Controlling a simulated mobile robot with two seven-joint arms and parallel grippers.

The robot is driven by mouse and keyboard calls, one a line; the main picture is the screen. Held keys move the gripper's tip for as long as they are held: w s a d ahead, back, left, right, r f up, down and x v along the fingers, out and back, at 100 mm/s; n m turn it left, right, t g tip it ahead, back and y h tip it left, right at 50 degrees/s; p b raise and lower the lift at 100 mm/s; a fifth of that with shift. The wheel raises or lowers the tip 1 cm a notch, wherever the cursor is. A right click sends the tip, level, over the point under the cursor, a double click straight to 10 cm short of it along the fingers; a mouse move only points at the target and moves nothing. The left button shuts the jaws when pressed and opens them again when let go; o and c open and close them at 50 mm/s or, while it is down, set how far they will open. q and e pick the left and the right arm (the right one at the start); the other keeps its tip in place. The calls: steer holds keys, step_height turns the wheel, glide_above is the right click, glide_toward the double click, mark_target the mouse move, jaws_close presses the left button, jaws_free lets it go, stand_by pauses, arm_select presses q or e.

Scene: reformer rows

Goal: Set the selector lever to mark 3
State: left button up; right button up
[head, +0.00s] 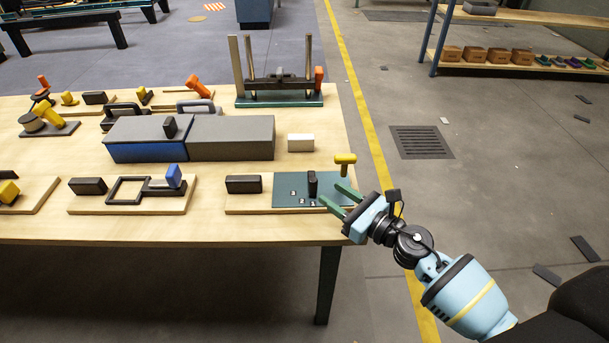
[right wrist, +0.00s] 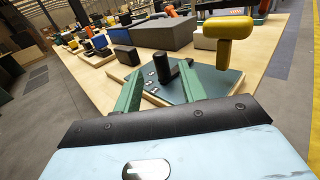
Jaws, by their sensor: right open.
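The selector panel is a teal plate (head: 285,187) on a light wooden board at the table's front right corner. Small numbered marks (head: 302,201) run across it; I cannot read them surely. A black upright piece (head: 312,184) stands beside the marks. A yellow T-shaped handle (head: 345,159) stands at the plate's far right corner; it also shows large in the right wrist view (right wrist: 235,28). I cannot tell how the handle joins the black piece. My right gripper (head: 330,192) is open and empty, its green fingers over the plate's right edge, pointing at the black piece. My left gripper is out of view.
A black block (head: 243,184) sits on the board's left part. Behind are a white block (head: 300,143) and a grey-topped box (head: 232,137). Other lever boards stand left and behind. The floor right of the table is open.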

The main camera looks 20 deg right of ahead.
mark_target(313, 179)
steer(key=shift+r, duration=0.1)
steer(key=x, duration=0.7)
steer(key=shift+w+a, duration=0.15)
steer(key=shift+w, duration=0.1)
jaws_close()
